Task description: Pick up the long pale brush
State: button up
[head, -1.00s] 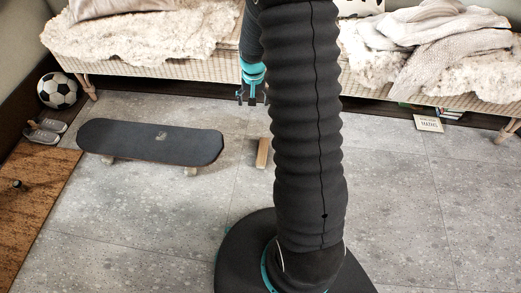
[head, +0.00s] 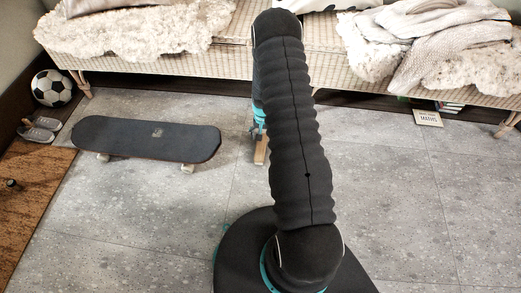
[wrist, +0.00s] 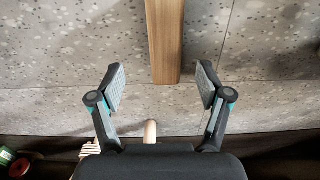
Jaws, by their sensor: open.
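The long pale brush (head: 261,152) lies on the grey floor to the right of the skateboard, partly hidden by my arm and gripper in the head view. In the wrist view its wooden body (wrist: 165,40) enters from the top edge and ends about level with my fingertips, in line with the gap between them. My gripper (wrist: 161,84) is open, with one finger to each side of the brush's near end and clear floor between. No finger looks to be touching it. In the head view my gripper (head: 258,132) is low, at the brush's far end.
A dark skateboard (head: 145,139) stands left of the brush. A football (head: 52,88), shoes (head: 38,130) and a brown mat (head: 30,195) are at the far left. Wicker benches (head: 215,66) line the back, with a book (head: 428,118) below. The floor at right is clear.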

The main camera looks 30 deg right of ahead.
aim_at(261, 146)
notch_tip(261, 146, down, 3)
jog(key=shift+r, duration=0.2)
jog(key=shift+a+f+b, duration=0.25)
jog(key=shift+f, duration=1.1)
jog(key=shift+a+f+b, duration=0.2)
jog(key=shift+a+f, duration=0.05)
jog(key=shift+f, duration=1.05)
jog(key=c, duration=1.4)
jog(key=shift+r, duration=0.6)
jog(key=r, duration=0.2)
jog(key=d+r, duration=0.1)
jog(key=r, duration=0.1)
jog(key=shift+s+d+p, duration=0.1)
jog(key=shift+s+p, duration=0.15)
jog(key=shift+p, duration=0.15)
jog(key=s+d+r, duration=0.1)
jog(key=d+r, duration=0.1)
jog(key=d, duration=0.1)
jog(key=s+d+r, duration=0.2)
jog(key=d, duration=0.1)
jog(key=s+d+r, duration=0.2)
jog(key=d, duration=0.1)
jog(key=shift+s+p, duration=0.1)
jog(key=shift+p, duration=0.25)
